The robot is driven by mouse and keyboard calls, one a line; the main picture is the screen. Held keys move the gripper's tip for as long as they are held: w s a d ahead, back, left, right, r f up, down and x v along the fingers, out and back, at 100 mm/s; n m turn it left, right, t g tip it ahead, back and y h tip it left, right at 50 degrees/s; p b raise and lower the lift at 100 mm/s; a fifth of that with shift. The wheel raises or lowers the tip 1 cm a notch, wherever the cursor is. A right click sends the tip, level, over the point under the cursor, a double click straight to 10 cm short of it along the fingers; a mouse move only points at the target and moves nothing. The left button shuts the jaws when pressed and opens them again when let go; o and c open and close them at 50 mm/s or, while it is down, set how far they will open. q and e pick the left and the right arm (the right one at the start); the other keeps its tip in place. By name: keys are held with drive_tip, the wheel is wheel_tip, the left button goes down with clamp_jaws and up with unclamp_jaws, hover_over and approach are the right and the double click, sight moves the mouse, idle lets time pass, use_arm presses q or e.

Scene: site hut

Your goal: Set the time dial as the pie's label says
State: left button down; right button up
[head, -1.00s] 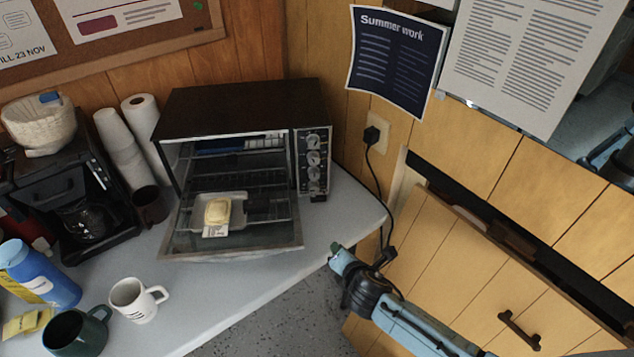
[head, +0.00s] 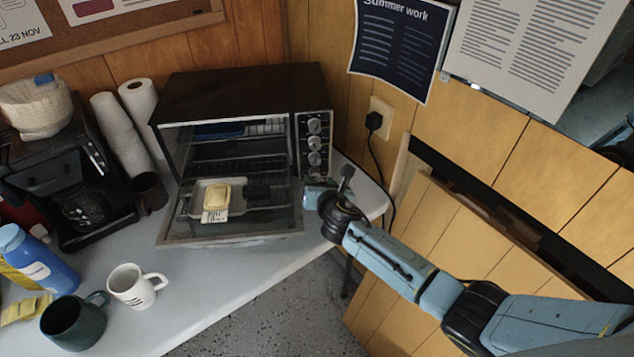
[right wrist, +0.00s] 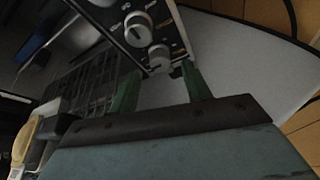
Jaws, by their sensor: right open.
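The toaster oven (head: 240,90) stands on the counter with its glass door (head: 260,223) folded down. A column of several knobs runs down its right panel; the lower ones also show in the right wrist view, with one knob (right wrist: 138,29) above another knob (right wrist: 160,57). The pie (head: 216,194) sits in a pale tray on the lowered door, with a small label (head: 214,216) in front of it; its writing is too small to read. My right gripper (right wrist: 160,85) is open and empty, its green fingers just below the lowest knob. My left gripper is out of view.
A white mug (head: 134,286), green mug (head: 72,322) and blue bottle (head: 35,262) are nearer the front. A black cord (head: 372,155) hangs at the right wall.

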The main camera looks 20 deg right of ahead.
sight(316, 176)
drive_tip(key=shift+b+x, duration=0.6)
drive_tip(key=shift+x, duration=1.15)
drive_tip(key=c, duration=1)
